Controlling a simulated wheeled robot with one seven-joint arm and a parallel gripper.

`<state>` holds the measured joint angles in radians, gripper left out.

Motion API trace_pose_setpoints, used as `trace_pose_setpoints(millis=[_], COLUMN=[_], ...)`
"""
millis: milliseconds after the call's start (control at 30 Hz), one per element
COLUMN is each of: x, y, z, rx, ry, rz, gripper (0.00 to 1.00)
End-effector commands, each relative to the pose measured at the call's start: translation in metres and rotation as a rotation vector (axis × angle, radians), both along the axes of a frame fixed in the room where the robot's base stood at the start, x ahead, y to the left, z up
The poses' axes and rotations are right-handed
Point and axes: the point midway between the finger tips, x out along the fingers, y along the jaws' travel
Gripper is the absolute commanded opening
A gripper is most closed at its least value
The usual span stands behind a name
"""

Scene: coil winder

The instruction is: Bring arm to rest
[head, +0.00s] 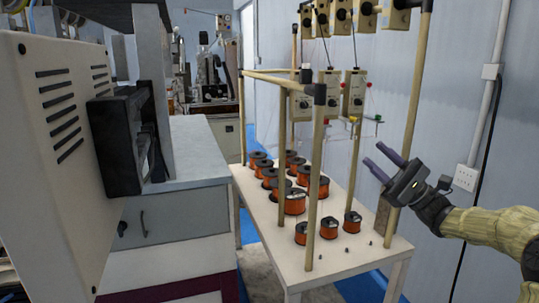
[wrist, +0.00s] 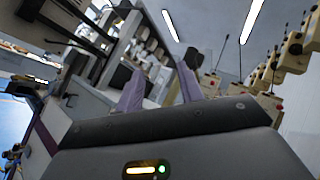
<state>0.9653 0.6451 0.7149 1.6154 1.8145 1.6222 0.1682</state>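My gripper (head: 378,162) is at the right of the head view, in the air by the right side of the spool table. Its two fingers are spread apart with nothing between them. My arm (head: 490,225) reaches in from the right edge. In the wrist view my gripper (wrist: 160,85) also shows two separate purple-grey fingers with an empty gap. The gripper appears apart from the rack post beside it.
A white table (head: 335,262) holds several copper wire spools (head: 295,201) under a wooden-post rack (head: 318,180) with tensioner boxes (head: 354,92). A grey cabinet machine (head: 60,130) stands at the left. A wall socket (head: 466,177) and conduit are behind my gripper.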

Motion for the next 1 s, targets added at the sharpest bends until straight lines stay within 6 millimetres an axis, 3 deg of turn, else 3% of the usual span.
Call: trace_pose_setpoints(millis=[367, 567, 700, 800, 1000], x=[0.002, -0.011, -0.041, -0.073, -0.14], y=[0.062, 0.121, 0.166, 0.182, 0.173], z=[-0.051, -0.106, -0.171, -0.22, -0.294], rx=[-0.224, -0.468, -0.767, -1.018, -1.501], ry=[0.139, 0.246, 0.325, 0.352, 0.298], rz=[0.055, 0.12, 0.186, 0.227, 0.295], gripper=[0.37, 0.37, 0.37, 0.37, 0.37])
